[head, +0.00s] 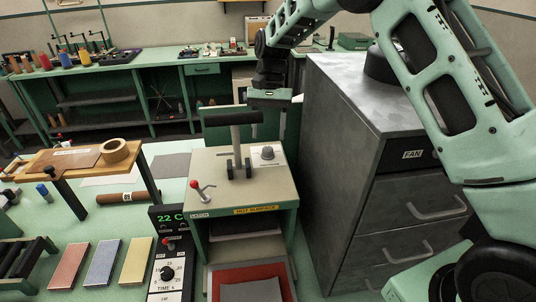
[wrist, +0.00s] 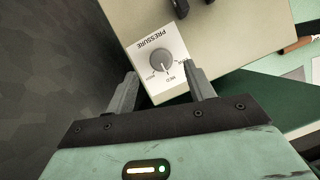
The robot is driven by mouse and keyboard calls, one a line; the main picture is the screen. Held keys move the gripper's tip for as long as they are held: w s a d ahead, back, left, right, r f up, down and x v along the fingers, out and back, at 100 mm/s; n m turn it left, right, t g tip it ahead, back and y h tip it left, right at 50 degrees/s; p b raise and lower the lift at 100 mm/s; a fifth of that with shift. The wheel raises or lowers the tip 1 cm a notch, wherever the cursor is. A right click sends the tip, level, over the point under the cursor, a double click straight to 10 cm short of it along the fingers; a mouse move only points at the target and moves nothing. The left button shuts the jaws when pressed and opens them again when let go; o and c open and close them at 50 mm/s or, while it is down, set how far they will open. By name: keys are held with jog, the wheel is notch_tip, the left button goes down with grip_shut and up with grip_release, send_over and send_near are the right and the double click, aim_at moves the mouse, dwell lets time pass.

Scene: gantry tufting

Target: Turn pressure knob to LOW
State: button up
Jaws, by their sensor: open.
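The pressure knob (head: 267,152) is a grey round knob on a white plate, at the right of the top of the beige press. The wrist view shows the knob (wrist: 161,60) close up, with PRESSURE upside down on its plate. Its pale pointer line appears to face the middle mark, which looks like MED; the side marks are too small to read surely. My gripper (wrist: 160,72) is open and empty, its fingers to either side of the knob in that view. In the head view my gripper (head: 270,98) hangs above the knob, apparently clear of it.
The press has a black-handled lever (head: 233,118), a red-tipped latch (head: 203,190) and a yellow HOT SURFACE label (head: 256,209). A grey cabinet (head: 345,130) stands close on the right. A timer panel (head: 167,270) reading 22 C stands at front left.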

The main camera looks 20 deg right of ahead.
aim_at(268, 148)
jog(key=shift+b+x, duration=1.45)
jog(key=shift+x, duration=0.7)
jog(key=c, duration=1)
